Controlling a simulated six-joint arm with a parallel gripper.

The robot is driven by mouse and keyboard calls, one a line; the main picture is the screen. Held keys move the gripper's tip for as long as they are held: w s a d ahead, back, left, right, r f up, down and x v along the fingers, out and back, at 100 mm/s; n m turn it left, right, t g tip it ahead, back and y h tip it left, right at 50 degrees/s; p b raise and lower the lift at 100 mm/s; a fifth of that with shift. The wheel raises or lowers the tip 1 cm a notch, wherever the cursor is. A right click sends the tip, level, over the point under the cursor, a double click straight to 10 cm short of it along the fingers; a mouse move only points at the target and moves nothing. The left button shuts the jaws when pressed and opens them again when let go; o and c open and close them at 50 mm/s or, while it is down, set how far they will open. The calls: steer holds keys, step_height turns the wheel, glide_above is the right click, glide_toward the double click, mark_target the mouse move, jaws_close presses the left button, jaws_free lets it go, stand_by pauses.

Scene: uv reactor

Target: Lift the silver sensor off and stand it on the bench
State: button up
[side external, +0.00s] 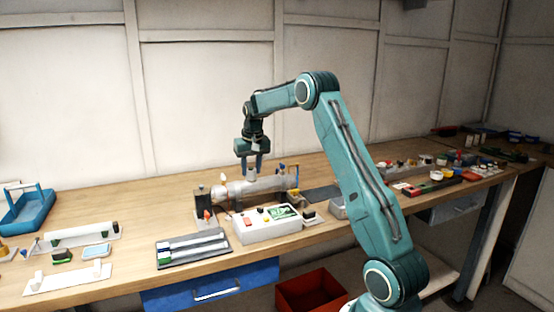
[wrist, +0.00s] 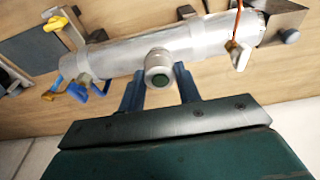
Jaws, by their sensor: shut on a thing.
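The silver sensor (wrist: 158,66) is a short round piece with a dark green centre, seen end-on in the wrist view. My gripper (wrist: 160,88) is shut on it, with one blue finger on each side. Behind it lies the silver reactor tube (wrist: 205,38). In the side view my gripper (side external: 252,168) points down at the reactor tube (side external: 265,185) on the wooden bench (side external: 150,195). The sensor shows small between the fingers there. I cannot tell whether it still touches the tube.
A white control box (side external: 262,228) stands in front of the reactor, and a black box (side external: 203,205) stands at its left end. A grey tray with light bars (side external: 192,248) lies front left.

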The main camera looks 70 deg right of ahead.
mark_target(250, 168)
steer(key=shift+r, duration=0.6)
steer(key=shift+r, duration=0.45)
steer(key=shift+r, duration=0.8)
steer(key=s+a+r, duration=0.2)
steer(key=s+r, duration=0.4)
steer(key=s, duration=0.1)
steer(key=shift+a, duration=0.3)
steer(key=shift+f, duration=0.15)
step_height(250, 168, down, 16)
steer(key=shift+r, duration=0.2)
stand_by(0.4)
steer(key=shift+f, duration=0.1)
